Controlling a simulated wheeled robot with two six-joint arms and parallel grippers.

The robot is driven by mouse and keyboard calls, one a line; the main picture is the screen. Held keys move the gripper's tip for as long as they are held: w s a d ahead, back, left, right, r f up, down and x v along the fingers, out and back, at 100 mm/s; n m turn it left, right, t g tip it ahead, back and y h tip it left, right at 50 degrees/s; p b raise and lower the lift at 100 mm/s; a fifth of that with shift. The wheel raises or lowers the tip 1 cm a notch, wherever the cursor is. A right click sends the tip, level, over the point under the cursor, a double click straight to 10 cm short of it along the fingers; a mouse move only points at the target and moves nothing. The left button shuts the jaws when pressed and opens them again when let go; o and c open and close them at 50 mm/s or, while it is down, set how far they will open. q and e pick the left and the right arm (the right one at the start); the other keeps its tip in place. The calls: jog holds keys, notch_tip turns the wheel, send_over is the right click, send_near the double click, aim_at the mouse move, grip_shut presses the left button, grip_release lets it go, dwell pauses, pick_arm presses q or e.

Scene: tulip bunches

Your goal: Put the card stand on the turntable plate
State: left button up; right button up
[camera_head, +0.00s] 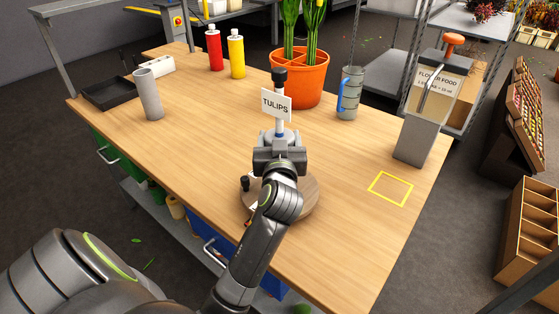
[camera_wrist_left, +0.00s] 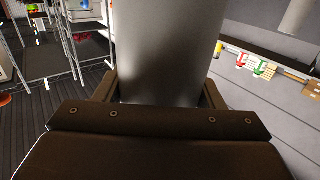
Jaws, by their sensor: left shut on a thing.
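The card stand has a white card (camera_head: 276,104) reading "TULIPS" on a pale post with a black knob (camera_head: 280,75) on top. My left gripper (camera_head: 279,140) is shut on the stand, which looks about upright. In the left wrist view a wide grey cylinder (camera_wrist_left: 155,50) fills the space between the fingers. The turntable plate (camera_head: 309,196) is a round wooden disc on the table, partly hidden behind my left gripper and arm. The stand's lower end is hidden, so I cannot tell whether it touches the plate. My right gripper is not in view.
An orange pot (camera_head: 300,78) with tulips stands behind the stand. A grey jug (camera_head: 349,95) and a flower food dispenser (camera_head: 425,125) stand to the right. A yellow square outline (camera_head: 390,189) marks clear table. A small dark object (camera_head: 246,183) is at the plate's left edge.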

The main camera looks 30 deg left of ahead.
pick_arm(q)
notch_tip(320, 180, down, 4)
jog(key=shift+f+b, duration=0.1)
jog(key=shift+b, duration=0.2)
jog(key=o, duration=0.8)
jog(key=shift+f, duration=0.2)
jog(key=o, duration=0.4)
jog(key=shift+r, duration=0.1)
